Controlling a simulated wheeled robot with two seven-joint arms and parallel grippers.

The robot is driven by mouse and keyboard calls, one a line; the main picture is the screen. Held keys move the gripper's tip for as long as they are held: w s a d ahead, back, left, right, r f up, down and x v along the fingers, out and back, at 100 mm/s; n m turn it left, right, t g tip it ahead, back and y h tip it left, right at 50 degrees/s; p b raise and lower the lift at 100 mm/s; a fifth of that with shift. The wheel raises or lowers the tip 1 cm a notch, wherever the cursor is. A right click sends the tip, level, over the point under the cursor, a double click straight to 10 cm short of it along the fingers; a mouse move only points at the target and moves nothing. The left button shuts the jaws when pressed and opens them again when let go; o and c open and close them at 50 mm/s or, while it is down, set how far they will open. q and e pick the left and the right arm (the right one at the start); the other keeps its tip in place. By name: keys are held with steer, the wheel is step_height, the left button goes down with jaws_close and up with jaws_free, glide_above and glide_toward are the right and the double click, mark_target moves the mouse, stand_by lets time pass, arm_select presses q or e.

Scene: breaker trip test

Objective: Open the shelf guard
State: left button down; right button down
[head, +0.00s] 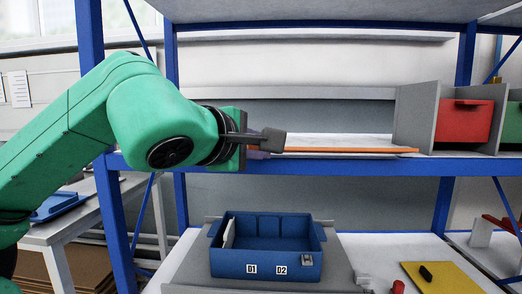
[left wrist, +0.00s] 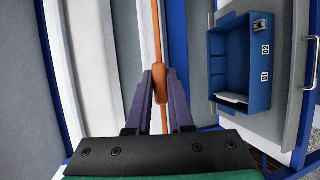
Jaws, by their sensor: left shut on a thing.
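The shelf guard looks like a thin orange bar (head: 350,150) lying along the front edge of the upper shelf, above the blue shelf beam (head: 350,168). My left gripper (head: 262,151) is at the bar's left end. In the left wrist view, the purple fingers of my left gripper (left wrist: 161,85) are shut around a thicker orange part of the bar (left wrist: 158,35). The bar continues beyond both sides of the fingers there. Part of the bar's left end is hidden behind my gripper in the head view. My right gripper is not in view.
A blue bin marked D1 and D2 (head: 225,264) stands below on a grey surface. A red bin (head: 463,122) sits between grey dividers on the upper shelf at right. A yellow plate (head: 445,278) lies at lower right. The shelf behind the bar looks clear.

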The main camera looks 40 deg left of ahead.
arm_select(q)
steer(key=c, duration=0.8)
jaws_free()
steer(key=v, duration=1.4)
steer(key=shift+s, duration=0.3)
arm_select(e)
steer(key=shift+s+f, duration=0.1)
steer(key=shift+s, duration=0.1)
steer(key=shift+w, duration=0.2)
